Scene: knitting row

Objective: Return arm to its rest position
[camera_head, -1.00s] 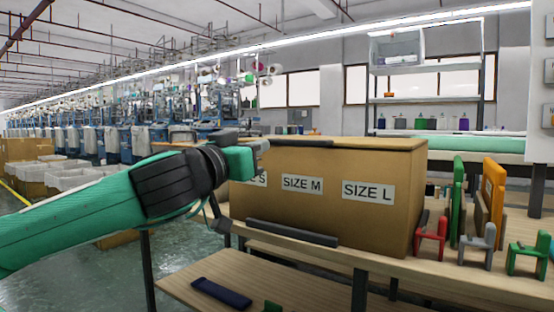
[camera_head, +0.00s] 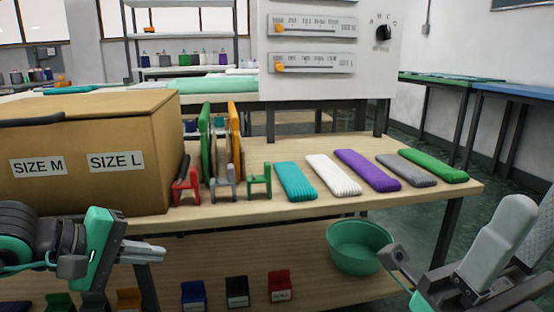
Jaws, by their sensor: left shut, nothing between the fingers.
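My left gripper (camera_head: 150,251) is at the lower left of the head view, shut and empty. It is in front of the table's front edge, below the cardboard box (camera_head: 145,190), and apart from it. My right arm shows at the lower right, with part of my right gripper (camera_head: 398,262) near the green bowl (camera_head: 360,247). Its fingertips are not clear enough to tell whether they are open or shut.
The wooden table (camera_head: 300,210) holds red, grey and green stands (camera_head: 223,183) beside the box, then several folded knit pieces (camera_head: 367,170) in a row. A lower shelf (camera_head: 235,262) holds small coloured bins (camera_head: 237,290). A control panel (camera_head: 320,45) stands behind.

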